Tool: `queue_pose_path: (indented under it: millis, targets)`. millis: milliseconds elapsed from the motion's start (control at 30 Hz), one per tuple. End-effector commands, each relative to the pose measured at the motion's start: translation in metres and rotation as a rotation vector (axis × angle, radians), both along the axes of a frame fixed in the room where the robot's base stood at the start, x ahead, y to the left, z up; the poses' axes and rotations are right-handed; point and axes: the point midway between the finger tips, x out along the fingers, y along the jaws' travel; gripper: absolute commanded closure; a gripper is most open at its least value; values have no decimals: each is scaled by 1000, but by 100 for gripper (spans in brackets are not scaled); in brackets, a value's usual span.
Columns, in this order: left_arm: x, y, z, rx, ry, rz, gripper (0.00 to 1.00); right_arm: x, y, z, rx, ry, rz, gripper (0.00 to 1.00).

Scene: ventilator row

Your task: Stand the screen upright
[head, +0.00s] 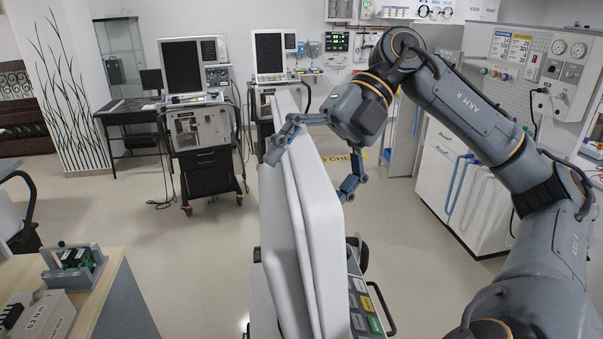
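The screen (318,235) is a thick pale slab in the middle of the head view, seen nearly edge-on and from its rear side. It looks close to upright, with a slight lean; its display face is hidden. It stands over a control panel (366,306) with coloured keys. My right gripper (309,174) reaches over the slab's upper part from the right. Its fingers are spread wide, one on the left side of the slab and one on the right. I cannot tell whether either finger touches it. My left gripper is not in view.
Two other ventilators with dark screens, one on a black cart (208,175) and one behind (268,55), stand at the back. A wooden-topped bench (105,272) is at the lower left. White cabinets (455,180) stand at the right. The floor left of the screen is clear.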

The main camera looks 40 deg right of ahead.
Motion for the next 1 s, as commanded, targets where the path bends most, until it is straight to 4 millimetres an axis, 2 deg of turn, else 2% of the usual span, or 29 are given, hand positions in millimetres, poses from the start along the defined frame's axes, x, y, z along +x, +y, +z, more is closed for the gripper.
queue_pose_path:
  millis: [33, 367, 400, 467, 500, 767, 1000]
  targets:
    - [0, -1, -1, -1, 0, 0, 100, 0, 0, -6, -8, 7, 8, 60]
    - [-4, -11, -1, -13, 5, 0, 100, -1, 0, -7, -11, 8, 10, 60]
    - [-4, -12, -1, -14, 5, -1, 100, -1, 0, -7, -11, 9, 11, 12]
    - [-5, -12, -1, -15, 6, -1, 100, -1, 0, -7, -11, 9, 9, 24]
    - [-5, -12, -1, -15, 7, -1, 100, -1, 0, -6, -12, 10, 8, 26]
    - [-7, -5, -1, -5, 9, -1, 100, 0, -3, -2, -8, 7, 4, 28]
    - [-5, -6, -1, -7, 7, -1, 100, -2, -22, 20, -3, -4, 3, 32]
